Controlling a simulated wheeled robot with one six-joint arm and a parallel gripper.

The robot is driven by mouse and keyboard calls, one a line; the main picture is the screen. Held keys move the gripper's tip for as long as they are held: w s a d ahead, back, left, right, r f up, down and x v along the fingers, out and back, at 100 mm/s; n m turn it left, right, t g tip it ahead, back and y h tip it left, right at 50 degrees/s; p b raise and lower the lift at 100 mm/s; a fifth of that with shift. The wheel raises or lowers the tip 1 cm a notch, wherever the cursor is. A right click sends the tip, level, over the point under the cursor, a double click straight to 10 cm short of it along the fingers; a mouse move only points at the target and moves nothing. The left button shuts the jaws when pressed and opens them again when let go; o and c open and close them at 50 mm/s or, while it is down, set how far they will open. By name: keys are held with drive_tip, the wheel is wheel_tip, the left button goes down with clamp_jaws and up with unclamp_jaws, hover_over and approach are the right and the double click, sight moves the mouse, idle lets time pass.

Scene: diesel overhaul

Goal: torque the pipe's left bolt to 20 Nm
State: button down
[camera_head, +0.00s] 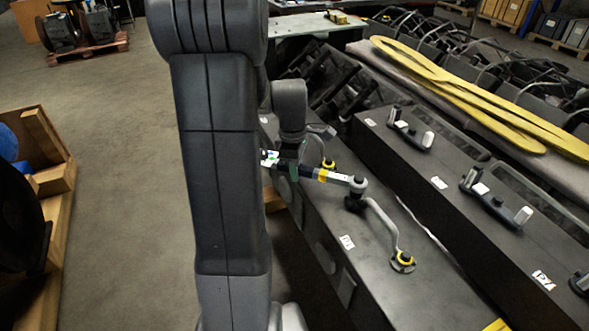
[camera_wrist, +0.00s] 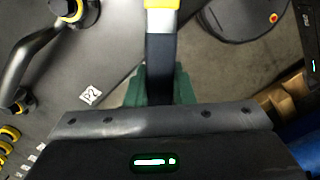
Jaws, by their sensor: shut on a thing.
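My gripper (camera_head: 288,160) is shut on the dark handle of a torque wrench (camera_head: 334,177) with a yellow band. In the wrist view, the handle (camera_wrist: 161,55) runs up between my green fingers (camera_wrist: 160,88), and its head is out of frame. In the head view, the wrench lies about level, its grey head over the dark fitting at the left end of the bent grey pipe (camera_head: 384,221). I cannot tell whether it is seated on the left bolt, which is hidden. The pipe's other end has a yellow-ringed bolt (camera_head: 403,260). The pipe also shows in the wrist view (camera_wrist: 32,58).
The pipe sits on a long dark engine block (camera_head: 375,290) with a white label (camera_head: 346,242). Another yellow-ringed fitting (camera_head: 328,166) is just behind the wrench. A second block (camera_head: 455,222) with brackets stands to the right. Open floor (camera_head: 115,170) lies left of my arm.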

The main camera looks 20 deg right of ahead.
drive_tip(key=shift+w+d+r, duration=0.1)
drive_tip(key=shift+w+d, duration=0.15)
drive_tip(key=shift+w, duration=0.05)
drive_tip(key=shift+w+d+r+m+p, duration=0.1)
drive_tip(key=shift+r+m+p, duration=0.2)
drive_tip(key=shift+r+p, duration=1.3)
wheel_tip(320, 180, up, 4)
drive_tip(key=p, duration=0.2)
drive_tip(key=shift+f+p, duration=0.1)
drive_tip(key=shift+p, duration=0.25)
drive_tip(key=shift+r, duration=1.15)
